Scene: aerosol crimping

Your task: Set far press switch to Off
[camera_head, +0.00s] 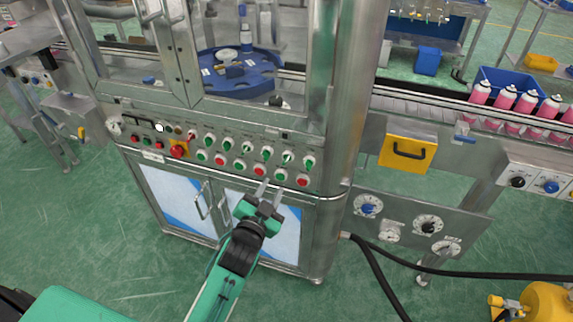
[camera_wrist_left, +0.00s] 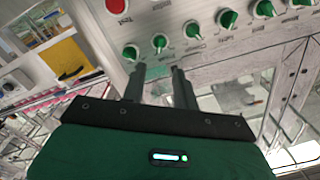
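The switches sit on a steel control panel (camera_head: 195,128) on the front of the press cabinet. An upper row of green rotary knobs runs along it, with the rightmost one (camera_head: 309,161) near the cabinet corner. Green knobs (camera_wrist_left: 159,41) also show in the left wrist view. The labels are too small to read, so I cannot tell which knob is the far press switch. My left gripper (camera_head: 270,190) is in front of the panel's lower edge, below the knobs. Its two fingers (camera_wrist_left: 157,75) are apart with nothing between them. My right gripper is not in view.
A red knob (camera_head: 180,150) and several red and green buttons, such as a red button (camera_head: 303,180), share the panel. A yellow handled panel (camera_head: 408,152) and a dial plate (camera_head: 400,222) are to the right. A black hose (camera_head: 450,272) crosses the right side.

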